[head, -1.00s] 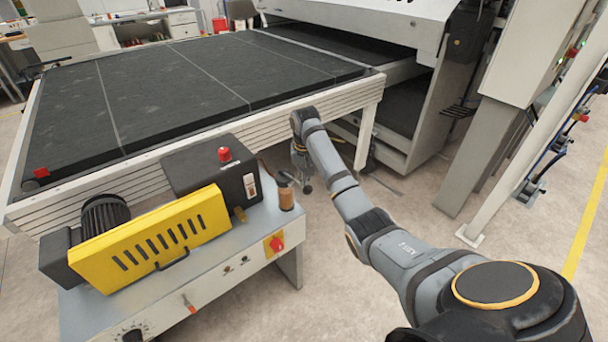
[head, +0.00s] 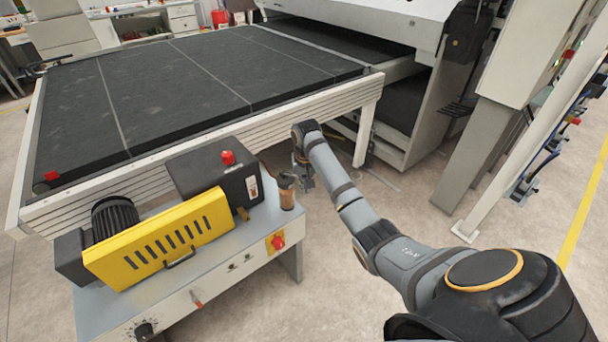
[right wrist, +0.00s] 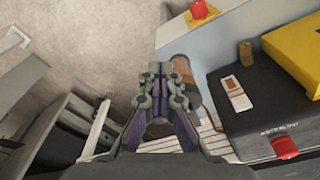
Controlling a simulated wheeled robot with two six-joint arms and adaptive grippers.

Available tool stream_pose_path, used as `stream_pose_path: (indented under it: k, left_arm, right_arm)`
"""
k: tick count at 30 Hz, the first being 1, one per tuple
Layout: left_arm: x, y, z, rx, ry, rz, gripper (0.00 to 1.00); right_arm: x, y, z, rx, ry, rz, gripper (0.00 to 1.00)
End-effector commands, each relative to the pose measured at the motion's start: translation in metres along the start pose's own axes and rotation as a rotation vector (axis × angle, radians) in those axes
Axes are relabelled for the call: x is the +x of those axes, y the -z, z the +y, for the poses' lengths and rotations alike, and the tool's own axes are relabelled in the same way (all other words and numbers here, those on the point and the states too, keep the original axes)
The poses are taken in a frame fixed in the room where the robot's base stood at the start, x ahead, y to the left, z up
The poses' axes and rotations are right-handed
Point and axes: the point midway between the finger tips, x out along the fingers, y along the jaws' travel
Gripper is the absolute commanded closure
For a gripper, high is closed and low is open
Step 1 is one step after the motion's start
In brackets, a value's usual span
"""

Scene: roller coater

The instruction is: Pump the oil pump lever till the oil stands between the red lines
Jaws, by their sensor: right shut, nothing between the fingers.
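My right gripper (head: 306,185) is shut and empty, pointing down beside the right end of the grey machine cabinet. An amber-brown cylinder with a dark top (head: 287,191) stands on that cabinet's corner, just left of the gripper. In the right wrist view, the shut fingers (right wrist: 155,75) cover part of the brown cylinder (right wrist: 184,70). I cannot tell whether they touch it. I cannot make out the pump lever, the oil level or the red lines. A white plate with a small reddish window (head: 253,187) is on the black box (head: 212,170). My left gripper is out of view.
The cabinet (head: 225,285) carries a yellow slotted guard (head: 160,243) and a red button (head: 278,242). A black conveyor bed with a pale frame (head: 330,103) lies behind. Open floor (head: 345,280) is right of the cabinet.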

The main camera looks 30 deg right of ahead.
Motion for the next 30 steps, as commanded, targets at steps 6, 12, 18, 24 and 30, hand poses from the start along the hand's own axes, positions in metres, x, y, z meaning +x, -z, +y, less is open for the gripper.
stream_pose_path:
  k: [6,12,18,24,30]
  left_arm:
    - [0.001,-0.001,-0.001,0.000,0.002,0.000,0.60]
    - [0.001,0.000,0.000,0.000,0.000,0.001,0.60]
    - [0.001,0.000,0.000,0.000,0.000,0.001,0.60]
    - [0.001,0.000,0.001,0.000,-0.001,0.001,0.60]
    - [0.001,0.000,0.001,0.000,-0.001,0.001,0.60]
  right_arm:
    - [-0.006,0.001,0.000,0.000,0.001,0.003,1.00]
    - [-0.041,0.002,0.000,-0.001,0.001,0.004,1.00]
    - [-0.068,0.001,0.000,0.000,0.000,0.001,1.00]
    - [-0.074,0.000,0.000,0.000,0.000,0.000,1.00]
    - [-0.074,0.000,0.000,0.000,0.000,0.000,1.00]
